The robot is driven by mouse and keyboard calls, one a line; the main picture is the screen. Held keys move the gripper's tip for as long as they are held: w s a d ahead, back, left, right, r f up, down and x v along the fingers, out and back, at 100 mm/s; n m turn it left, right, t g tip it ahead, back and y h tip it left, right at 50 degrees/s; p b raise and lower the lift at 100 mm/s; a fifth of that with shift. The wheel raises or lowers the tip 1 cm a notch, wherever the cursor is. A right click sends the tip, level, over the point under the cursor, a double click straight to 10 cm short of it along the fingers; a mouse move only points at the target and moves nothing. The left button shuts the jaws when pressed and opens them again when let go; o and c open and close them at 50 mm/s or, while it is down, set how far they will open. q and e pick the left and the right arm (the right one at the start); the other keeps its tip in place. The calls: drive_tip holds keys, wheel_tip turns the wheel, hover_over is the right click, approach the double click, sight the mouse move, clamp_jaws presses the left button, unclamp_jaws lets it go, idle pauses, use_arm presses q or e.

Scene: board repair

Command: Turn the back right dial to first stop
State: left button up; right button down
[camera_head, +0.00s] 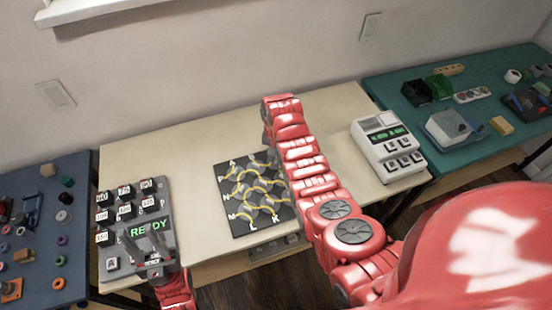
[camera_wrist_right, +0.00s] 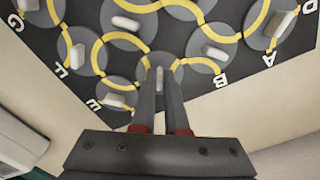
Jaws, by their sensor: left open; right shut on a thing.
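The black dial board (camera_head: 232,222) with grey round dials and yellow tracks lies on the cream table. My right arm crosses its right side and hides the back right dial in the head view. In the right wrist view, my right gripper (camera_wrist_right: 160,82) is shut on the pale knob of a dial (camera_wrist_right: 159,72) at the board's edge. The fingers cover part of this dial. Letters E and B show on either side of it. My left gripper (camera_head: 146,243) is open and empty over the grey keypad unit (camera_head: 108,242) at the left.
A white device (camera_head: 372,150) with a green display stands right of the board. A blue table (camera_head: 40,185) with small parts is at the left. A teal table (camera_head: 390,88) with boxes and parts is at the right. Cream tabletop is bare between keypad and board.

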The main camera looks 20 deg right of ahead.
drive_tip(key=shift+w+m+b, duration=0.1)
drive_tip(key=shift+m+b, duration=0.3)
drive_tip(key=shift+m, duration=0.7)
drive_tip(key=shift+r, duration=0.1)
drive_tip(key=c, duration=0.9)
unclamp_jaws()
drive_tip(key=shift+c, duration=0.2)
